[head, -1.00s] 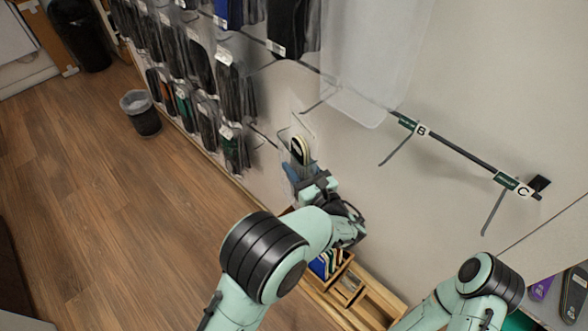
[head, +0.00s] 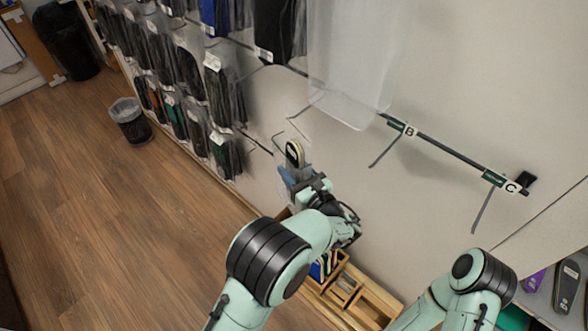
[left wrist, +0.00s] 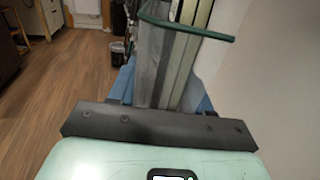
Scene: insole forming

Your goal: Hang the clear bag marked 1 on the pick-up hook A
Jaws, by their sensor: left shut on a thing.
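The clear bag (head: 293,153) holds dark and pale insoles and hangs upright in my left gripper (head: 301,182), in front of the wall. Its green hanger also shows across the top of the left wrist view (left wrist: 185,27). My left gripper is shut on the bag, and its blue fingers flank the lower part of the bag. The bag's mark 1 is not legible. A thin prong (head: 299,111) sticks out just above and behind the bag; its label A is not visible. I cannot tell whether hanger and prong touch. My right gripper is out of view.
A large clear sheet (head: 345,105) hangs on the wall beside the bag. Hooks B (head: 385,150) and C (head: 481,211) are empty to the right. Packed bags (head: 222,90) hang at the left. A wooden organiser (head: 375,304) stands below my left arm.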

